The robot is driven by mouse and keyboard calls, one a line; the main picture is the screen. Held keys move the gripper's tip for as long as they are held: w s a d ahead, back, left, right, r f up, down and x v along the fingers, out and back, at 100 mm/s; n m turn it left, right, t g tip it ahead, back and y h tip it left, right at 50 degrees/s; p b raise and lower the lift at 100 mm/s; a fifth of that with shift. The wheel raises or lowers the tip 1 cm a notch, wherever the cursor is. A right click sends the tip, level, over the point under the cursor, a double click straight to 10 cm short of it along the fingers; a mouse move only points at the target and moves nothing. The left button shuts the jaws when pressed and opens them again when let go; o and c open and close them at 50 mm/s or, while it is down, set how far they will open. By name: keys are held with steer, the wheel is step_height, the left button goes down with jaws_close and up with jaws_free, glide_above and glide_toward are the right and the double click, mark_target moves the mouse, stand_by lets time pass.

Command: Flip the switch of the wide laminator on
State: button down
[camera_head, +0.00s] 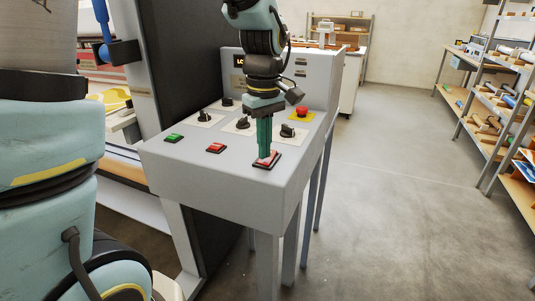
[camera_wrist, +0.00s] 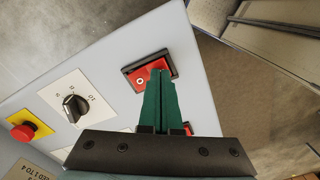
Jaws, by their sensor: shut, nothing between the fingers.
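The wide laminator's grey control console (camera_head: 200,165) fills the middle of the head view. A red rocker switch in a black frame (camera_head: 267,160) sits at its front right corner. In the wrist view the red switch (camera_wrist: 139,83) shows a white ring mark on its left part. My gripper (camera_head: 265,155) points down with its green fingers shut and empty. The fingertips (camera_wrist: 160,72) are over the switch, at or very near its surface; I cannot tell if they touch. The fingers hide part of the switch.
The console also carries a green button (camera_head: 174,137), a red button (camera_head: 216,148), several black knobs (camera_head: 287,131) and a red emergency stop (camera_head: 302,112) on yellow. Dark rollers stand to the left. Floor to the right is clear up to the shelves (camera_head: 500,120).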

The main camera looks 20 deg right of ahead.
step_height(320, 180, up, 6)
steer(key=p, duration=0.5)
steer(key=shift+r, duration=0.25)
